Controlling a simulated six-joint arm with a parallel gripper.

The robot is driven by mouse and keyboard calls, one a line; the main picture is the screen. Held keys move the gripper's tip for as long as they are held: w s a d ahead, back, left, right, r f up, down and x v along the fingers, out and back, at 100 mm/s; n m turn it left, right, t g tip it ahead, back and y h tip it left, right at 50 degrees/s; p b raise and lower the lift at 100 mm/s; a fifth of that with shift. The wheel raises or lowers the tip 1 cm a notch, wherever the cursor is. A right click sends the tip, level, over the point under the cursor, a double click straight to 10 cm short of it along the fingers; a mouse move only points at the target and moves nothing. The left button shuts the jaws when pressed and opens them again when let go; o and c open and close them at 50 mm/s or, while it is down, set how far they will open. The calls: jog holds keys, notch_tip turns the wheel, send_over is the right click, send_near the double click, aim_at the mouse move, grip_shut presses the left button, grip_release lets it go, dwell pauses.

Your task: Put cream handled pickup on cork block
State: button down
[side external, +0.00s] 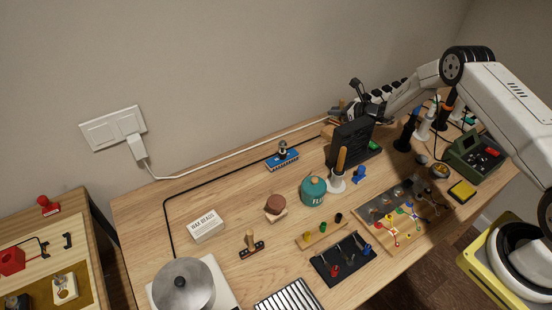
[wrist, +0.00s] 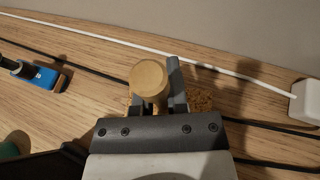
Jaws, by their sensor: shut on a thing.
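In the wrist view, my gripper (wrist: 158,92) is shut on the round, cream-tan handle (wrist: 149,77) of the pickup. The handle's top faces the camera; the pickup's lower part is hidden below it. The cork block (wrist: 203,101) shows as a speckled brown patch beside and beneath the fingers. I cannot tell whether the pickup touches it. In the side view, my gripper (side external: 345,108) is at the back of the bench, partly behind a black upright box, and the held pickup cannot be made out there.
The black box (side external: 350,143) stands just in front of my gripper. A blue piece with a dark knob (side external: 283,156) lies to the left. A white cable (wrist: 222,68) and dark cords run along the back edge near a white plug block (wrist: 306,101). A teal tin (side external: 313,191) stands farther forward.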

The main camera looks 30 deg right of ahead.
aim_at(342, 122)
jog(key=shift+f, duration=0.6)
jog(key=shift+f, duration=0.15)
jog(key=c, duration=0.6)
grip_release()
jog(key=shift+c, duration=0.2)
jog(key=shift+s+r, duration=0.1)
jog(key=shift+r, duration=0.1)
jog(key=shift+v, duration=1.2)
notch_tip(342, 122, up, 7)
jog(key=shift+s+d+r, duration=0.1)
jog(key=shift+s, duration=0.05)
